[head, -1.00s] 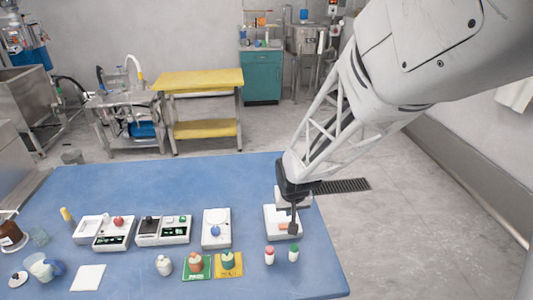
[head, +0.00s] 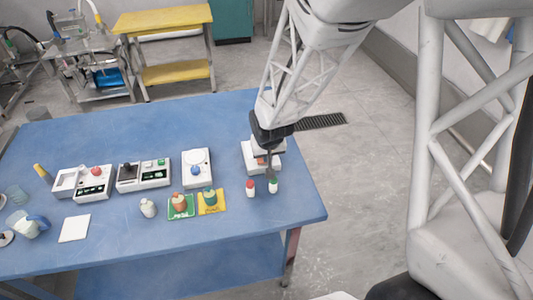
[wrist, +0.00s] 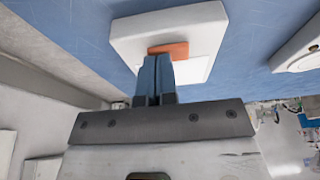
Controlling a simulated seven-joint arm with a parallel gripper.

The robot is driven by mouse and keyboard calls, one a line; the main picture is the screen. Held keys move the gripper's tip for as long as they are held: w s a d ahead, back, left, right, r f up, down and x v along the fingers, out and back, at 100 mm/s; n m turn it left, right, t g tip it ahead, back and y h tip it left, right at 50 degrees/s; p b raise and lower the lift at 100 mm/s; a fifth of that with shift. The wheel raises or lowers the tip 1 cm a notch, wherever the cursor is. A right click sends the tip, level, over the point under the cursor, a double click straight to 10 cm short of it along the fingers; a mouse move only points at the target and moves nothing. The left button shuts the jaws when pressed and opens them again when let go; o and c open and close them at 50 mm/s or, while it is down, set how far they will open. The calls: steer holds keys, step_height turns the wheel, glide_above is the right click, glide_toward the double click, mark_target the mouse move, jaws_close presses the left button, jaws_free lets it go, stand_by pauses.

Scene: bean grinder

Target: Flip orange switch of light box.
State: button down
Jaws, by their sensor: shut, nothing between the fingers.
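The light box is a white box (head: 249,158) near the right end of the blue table in the head view. It also shows in the wrist view (wrist: 205,22). Its orange switch (wrist: 179,50) shows in the wrist view, partly hidden behind my fingertips. In the head view the switch (head: 261,161) is a small orange patch beside my fingers. My gripper (wrist: 155,62) is shut and empty. Its fingertips are at the switch's near edge in the wrist view; I cannot tell whether they touch it. In the head view my gripper (head: 269,172) points down over the box.
Red-capped (head: 250,188) and green-capped (head: 273,185) bottles stand just in front of the light box. A white device with a round plate (head: 197,161) stands to its left, with several other devices beyond. The blue table (head: 180,118) is clear behind them.

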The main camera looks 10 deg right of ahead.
steer(key=shift+f, duration=0.1)
steer(key=shift+s+d+f, duration=0.1)
steer(key=shift+f, duration=0.25)
